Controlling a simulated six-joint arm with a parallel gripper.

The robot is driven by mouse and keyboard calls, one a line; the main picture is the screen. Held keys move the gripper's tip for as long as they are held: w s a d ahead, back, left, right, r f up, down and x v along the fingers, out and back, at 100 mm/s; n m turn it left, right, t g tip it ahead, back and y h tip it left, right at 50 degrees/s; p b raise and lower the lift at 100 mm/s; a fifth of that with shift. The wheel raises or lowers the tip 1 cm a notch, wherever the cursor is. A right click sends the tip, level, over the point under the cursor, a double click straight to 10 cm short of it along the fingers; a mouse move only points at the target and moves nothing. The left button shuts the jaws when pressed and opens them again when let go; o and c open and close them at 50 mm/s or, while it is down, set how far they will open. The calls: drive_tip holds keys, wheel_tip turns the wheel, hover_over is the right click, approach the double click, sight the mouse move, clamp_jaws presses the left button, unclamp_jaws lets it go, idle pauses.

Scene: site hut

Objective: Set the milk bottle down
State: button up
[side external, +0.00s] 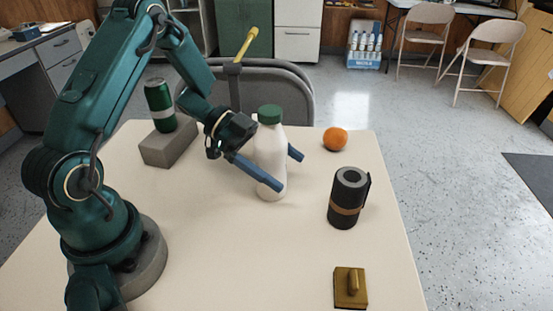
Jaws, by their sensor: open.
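The milk bottle (268,150) is white with a green cap and stands upright on the cream table (190,250). My gripper (288,171) is around the bottle's body, with one blue finger in front of it and the other showing past its right side. The fingers are open. The bottle's base appears to rest on the table top. Part of the far finger is hidden behind the bottle.
A green can (160,106) stands on a grey block (167,146) at the back left. An orange (335,139) and a strapped dark roll (347,198) are to the right. A brass-coloured block with a peg (350,288) sits near the front right. The front middle is clear.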

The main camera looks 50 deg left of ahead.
drive_tip(key=v, duration=0.6)
drive_tip(key=shift+a, duration=0.3)
drive_tip(key=shift+s+r, duration=0.15)
drive_tip(key=shift+r, duration=0.1)
